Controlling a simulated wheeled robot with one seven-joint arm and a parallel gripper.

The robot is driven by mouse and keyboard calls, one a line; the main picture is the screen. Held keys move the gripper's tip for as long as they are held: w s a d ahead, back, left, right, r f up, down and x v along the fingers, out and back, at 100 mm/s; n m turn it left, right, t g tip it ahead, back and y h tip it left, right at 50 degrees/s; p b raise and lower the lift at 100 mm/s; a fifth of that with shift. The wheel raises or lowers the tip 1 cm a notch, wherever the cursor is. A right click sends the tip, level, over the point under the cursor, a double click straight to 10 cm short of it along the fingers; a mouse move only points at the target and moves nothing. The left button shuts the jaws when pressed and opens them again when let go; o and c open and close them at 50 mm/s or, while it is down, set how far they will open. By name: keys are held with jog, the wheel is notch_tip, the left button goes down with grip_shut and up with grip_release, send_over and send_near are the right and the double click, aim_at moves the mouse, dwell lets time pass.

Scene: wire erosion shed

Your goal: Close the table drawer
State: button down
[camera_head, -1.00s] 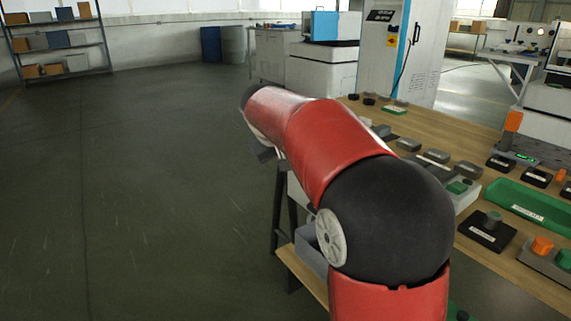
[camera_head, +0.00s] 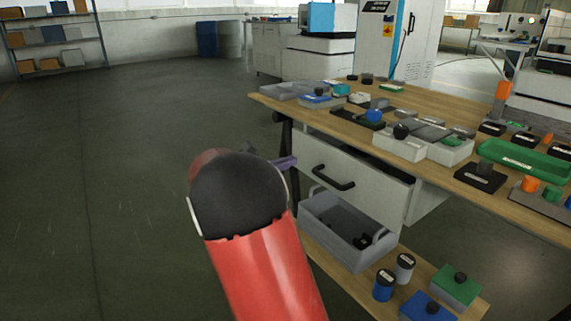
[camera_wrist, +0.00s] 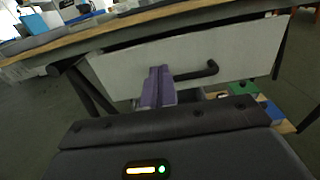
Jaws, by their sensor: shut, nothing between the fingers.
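The table drawer (camera_head: 372,188) has a pale front with a black bar handle (camera_head: 333,179). It sits under the wooden table (camera_head: 300,115) and appears partly pulled out, with a dark gap along its top edge. The drawer front (camera_wrist: 240,50) and handle (camera_wrist: 208,72) also fill the upper wrist view. My gripper (camera_head: 290,161) is shut and empty, its purple fingers just left of the handle in the head view. In the wrist view the gripper (camera_wrist: 160,72) points at the drawer front and overlaps the handle's left end. I cannot tell whether it touches.
A grey bin (camera_head: 335,228), small canisters (camera_head: 384,284) and a green box (camera_head: 456,284) stand on the lower shelf below the drawer. Many small boxes and a green tray (camera_head: 525,160) cover the tabletop. A dark table leg (camera_head: 287,150) stands left of the drawer. The floor at left is clear.

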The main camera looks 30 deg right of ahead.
aim_at(331, 146)
jog(key=d, duration=0.7)
jog(key=w+d, duration=0.1)
jog(key=d, duration=0.3)
jog(key=shift+d, duration=0.35)
jog(key=d, duration=0.4)
jog(key=shift+w+p, duration=0.1)
jog(key=shift+p, duration=0.2)
jog(key=shift+r, duration=0.1)
jog(key=shift+d, duration=0.1)
jog(key=shift+r, duration=0.1)
